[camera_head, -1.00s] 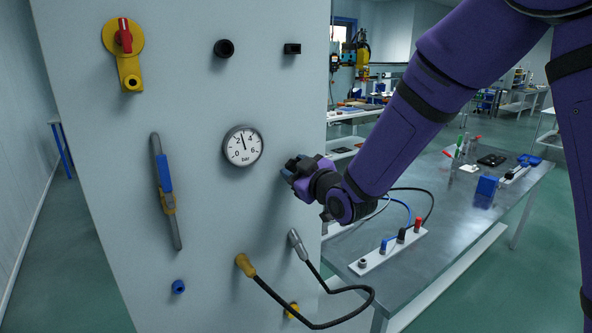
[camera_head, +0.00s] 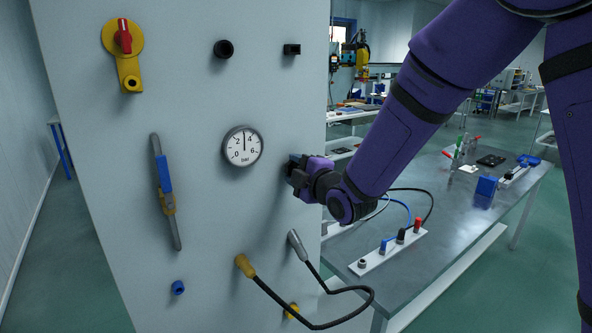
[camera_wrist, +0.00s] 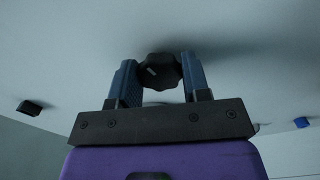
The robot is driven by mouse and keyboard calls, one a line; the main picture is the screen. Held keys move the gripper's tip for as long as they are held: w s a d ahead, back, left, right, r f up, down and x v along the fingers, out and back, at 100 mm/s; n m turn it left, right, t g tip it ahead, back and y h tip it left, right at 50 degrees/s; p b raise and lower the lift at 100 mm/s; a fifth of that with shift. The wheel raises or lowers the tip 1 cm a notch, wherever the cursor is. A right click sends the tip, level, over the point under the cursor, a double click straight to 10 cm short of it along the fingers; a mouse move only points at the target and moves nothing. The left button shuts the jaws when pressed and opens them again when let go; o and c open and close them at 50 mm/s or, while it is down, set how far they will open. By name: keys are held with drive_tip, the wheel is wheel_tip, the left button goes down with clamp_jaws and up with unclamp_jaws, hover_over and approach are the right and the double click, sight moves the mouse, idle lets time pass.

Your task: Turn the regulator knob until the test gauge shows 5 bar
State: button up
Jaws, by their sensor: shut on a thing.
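The test gauge (camera_head: 243,146) is a round white dial marked 0 to 6 bar on the grey panel. Its needle points almost straight up, midway between 2 and 4, at about 3 bar. The regulator knob (camera_wrist: 160,71) is black and lobed with a pale mark; in the wrist view it sits between the two blue fingers. My gripper (camera_head: 293,169) is shut on the knob at the panel, right of and slightly below the gauge. In the head view the gripper hides the knob.
The panel (camera_head: 110,190) also carries a yellow-and-red rotary switch (camera_head: 123,38), a blue-handled lever (camera_head: 164,175), black fittings above, and a black cable (camera_head: 330,290) looping below my gripper. A metal workbench (camera_head: 450,240) with a socket strip stands to the right.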

drive_tip(key=shift+f+n, duration=0.15)
drive_tip(key=shift+n, duration=0.35)
drive_tip(key=o, duration=0.9)
drive_tip(key=v, duration=1.1)
drive_tip(key=shift+w, duration=0.1)
